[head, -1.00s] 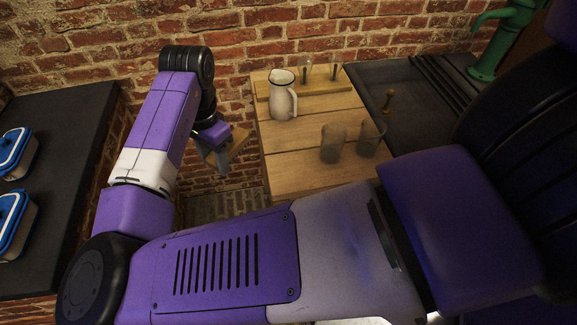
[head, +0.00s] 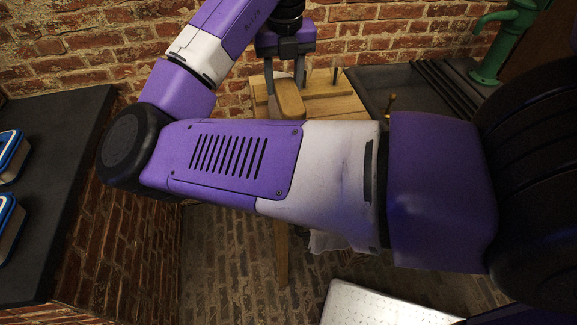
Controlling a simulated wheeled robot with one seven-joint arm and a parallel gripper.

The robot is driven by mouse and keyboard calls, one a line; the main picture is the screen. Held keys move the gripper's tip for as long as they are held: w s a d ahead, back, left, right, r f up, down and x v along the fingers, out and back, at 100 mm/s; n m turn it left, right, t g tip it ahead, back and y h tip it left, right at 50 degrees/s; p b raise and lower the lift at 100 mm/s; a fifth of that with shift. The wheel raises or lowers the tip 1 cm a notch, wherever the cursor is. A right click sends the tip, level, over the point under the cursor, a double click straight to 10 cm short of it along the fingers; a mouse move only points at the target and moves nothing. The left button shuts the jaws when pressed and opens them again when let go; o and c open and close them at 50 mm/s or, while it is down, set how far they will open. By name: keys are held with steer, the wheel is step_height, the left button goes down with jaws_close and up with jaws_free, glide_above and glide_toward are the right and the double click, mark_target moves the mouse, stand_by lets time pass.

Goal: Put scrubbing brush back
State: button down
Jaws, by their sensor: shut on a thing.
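My gripper (head: 285,80) hangs over the back of the wooden table (head: 345,108), pointing down. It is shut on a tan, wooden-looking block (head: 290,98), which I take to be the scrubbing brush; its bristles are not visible. The brush appears in front of the wooden board (head: 325,86) with upright pegs at the back of the table. I cannot tell whether the brush touches the board or the table. My arm hides most of the tabletop, with the pitcher and the glass jars.
A black counter (head: 60,150) at left holds blue-lidded boxes (head: 10,150). A brick wall (head: 385,40) stands close behind.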

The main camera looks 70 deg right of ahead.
step_height(320, 180, down, 20)
steer(key=shift+r, duration=0.1)
stand_by(0.5)
steer(key=c, duration=0.8)
jaws_free()
steer(key=shift+o, duration=0.2)
